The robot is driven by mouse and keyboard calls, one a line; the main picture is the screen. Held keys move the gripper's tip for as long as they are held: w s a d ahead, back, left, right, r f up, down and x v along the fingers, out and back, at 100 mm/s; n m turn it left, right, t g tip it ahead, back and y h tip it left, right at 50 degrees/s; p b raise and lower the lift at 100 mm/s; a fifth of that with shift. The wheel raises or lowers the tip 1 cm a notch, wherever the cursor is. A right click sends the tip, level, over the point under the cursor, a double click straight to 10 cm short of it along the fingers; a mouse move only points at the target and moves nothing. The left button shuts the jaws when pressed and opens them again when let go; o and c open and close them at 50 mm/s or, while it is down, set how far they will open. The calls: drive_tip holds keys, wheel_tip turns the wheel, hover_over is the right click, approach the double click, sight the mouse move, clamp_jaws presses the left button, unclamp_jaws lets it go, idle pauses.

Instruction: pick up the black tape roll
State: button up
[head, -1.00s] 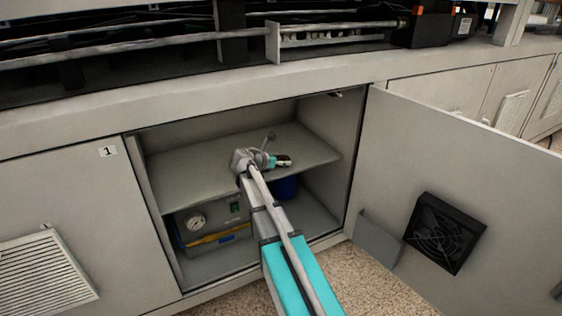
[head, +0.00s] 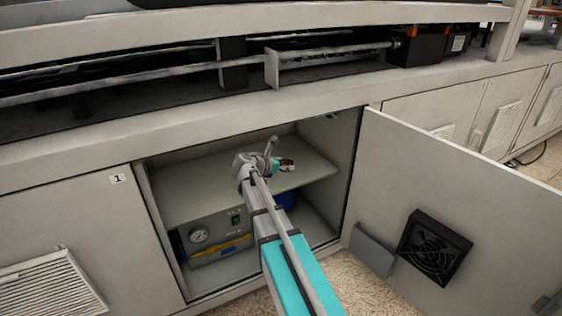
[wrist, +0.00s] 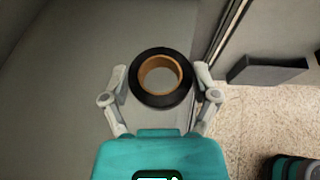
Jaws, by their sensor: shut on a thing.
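The black tape roll (wrist: 160,102) has a brown core and shows its open hole in the wrist view. My gripper (wrist: 162,72) has one finger on each side of the roll and is shut on it. In the head view my gripper (head: 284,165) is at the open cabinet, above the front part of its upper shelf (head: 190,190). The roll is too small there to make out clearly, and I cannot tell its exact height over the shelf.
The cabinet door (head: 480,200) stands open at the right, with a black fan (head: 435,247) and a grey pocket (head: 372,250) on it. A gauge unit (head: 216,232) and a partly hidden blue thing (head: 285,199) are below the shelf. Speckled floor (wrist: 245,120) lies in front.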

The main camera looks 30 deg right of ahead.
drive_tip(key=s+r+p, duration=0.4)
drive_tip(key=s+r, duration=0.1)
drive_tip(key=s, duration=0.5)
drive_tip(key=shift+a, duration=0.35)
drive_tip(key=shift+r, duration=0.15)
